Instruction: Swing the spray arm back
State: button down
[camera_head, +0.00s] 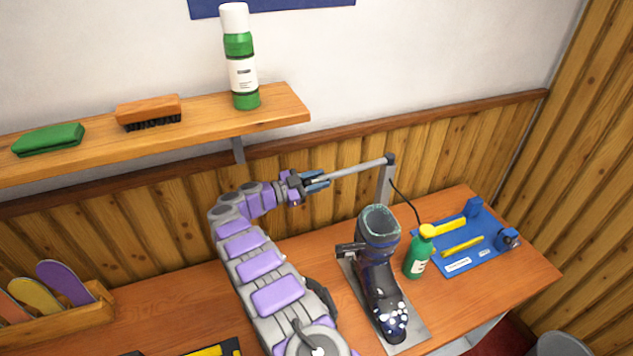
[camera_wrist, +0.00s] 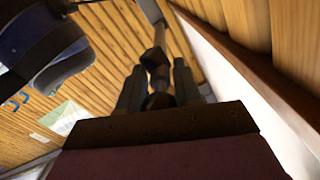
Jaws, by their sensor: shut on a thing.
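The spray arm (camera_head: 355,168) is a thin grey rod. It runs left from the top of a grey post (camera_head: 385,185) behind the boot. My gripper (camera_head: 318,181) is shut on the rod's left end, above the bench. In the wrist view my gripper (camera_wrist: 158,88) has the rod (camera_wrist: 157,62) between its two fingers; the exact grip is partly hidden. The dark ski boot (camera_head: 376,275) stands upright on a grey plate (camera_head: 415,331), below and right of my gripper. The boot also shows in the wrist view (camera_wrist: 40,48), at upper left.
A green spray bottle (camera_head: 417,258) stands right of the boot, near a blue tray (camera_head: 452,267) with yellow tools. A thin black cable hangs from the post. A wall shelf (camera_head: 200,118) holds a green-white can (camera_head: 240,60), a brush (camera_head: 148,110) and a green pad (camera_head: 48,139).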

jog(key=shift+a, duration=0.1)
dwell(0.4)
jog(key=c, duration=0.8)
grip_release()
jog(key=shift+w, duration=0.1)
jog(key=shift+a, duration=0.1)
jog(key=shift+w+b+v, duration=0.2)
jog(key=shift+b+v, duration=0.75)
jog(key=shift+v, duration=2.8)
jog(key=shift+a+f, duration=0.15)
